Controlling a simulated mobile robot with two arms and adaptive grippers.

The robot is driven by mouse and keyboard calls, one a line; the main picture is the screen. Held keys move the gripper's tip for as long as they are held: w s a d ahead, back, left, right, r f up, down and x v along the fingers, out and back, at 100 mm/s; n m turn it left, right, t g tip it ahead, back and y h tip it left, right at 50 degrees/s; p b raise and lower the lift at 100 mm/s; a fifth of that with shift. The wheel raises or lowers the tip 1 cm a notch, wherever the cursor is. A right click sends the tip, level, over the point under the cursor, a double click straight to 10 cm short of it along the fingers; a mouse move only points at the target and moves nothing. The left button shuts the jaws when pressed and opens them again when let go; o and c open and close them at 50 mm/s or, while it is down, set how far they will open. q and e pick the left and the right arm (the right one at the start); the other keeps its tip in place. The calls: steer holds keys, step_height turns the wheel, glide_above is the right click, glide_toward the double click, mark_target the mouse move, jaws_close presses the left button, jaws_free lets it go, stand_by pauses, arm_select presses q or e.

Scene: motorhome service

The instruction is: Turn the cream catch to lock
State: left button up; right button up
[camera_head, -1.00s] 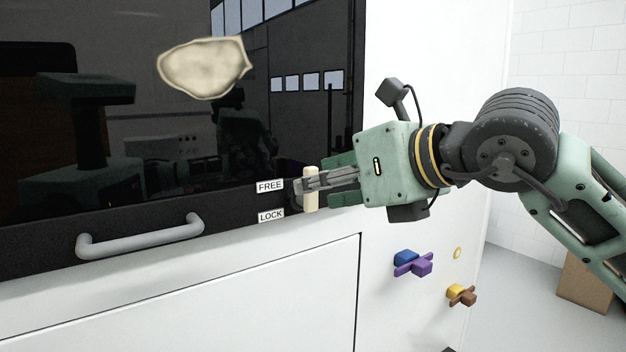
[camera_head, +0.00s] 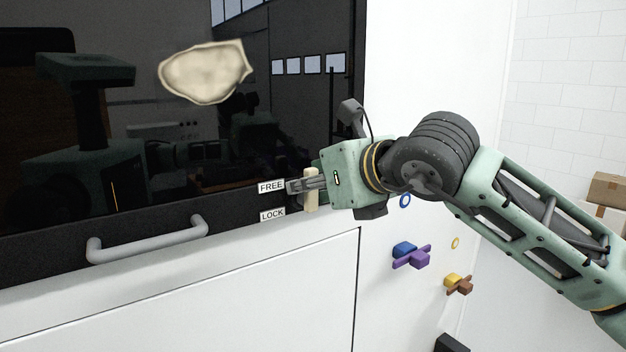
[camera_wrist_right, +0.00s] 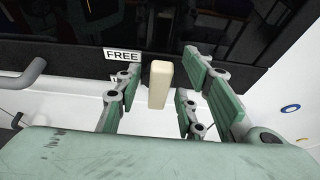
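The cream catch (camera_head: 311,198) is a small upright bar on the dark panel, beside the labels FREE (camera_head: 271,187) and LOCK (camera_head: 271,215). My right gripper (camera_head: 303,185) reaches it from the right, its fingers partly covering the bar. In the right wrist view the catch (camera_wrist_right: 160,85) stands between the spread fingers, with a gap visible on each side. The right gripper is open. The FREE label (camera_wrist_right: 122,55) is clear there, while the lower label is mostly hidden behind a finger. My left gripper is not in view.
A grey bar handle (camera_head: 148,240) sits left of the labels. On the white side, blue-purple (camera_head: 411,256) and yellow-brown (camera_head: 459,284) knobs stick out below my right arm. Cardboard boxes (camera_head: 607,190) stand at the far right. The glossy dark panel mirrors my body.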

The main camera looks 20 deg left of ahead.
steer(key=shift+c, duration=0.2)
jaws_close()
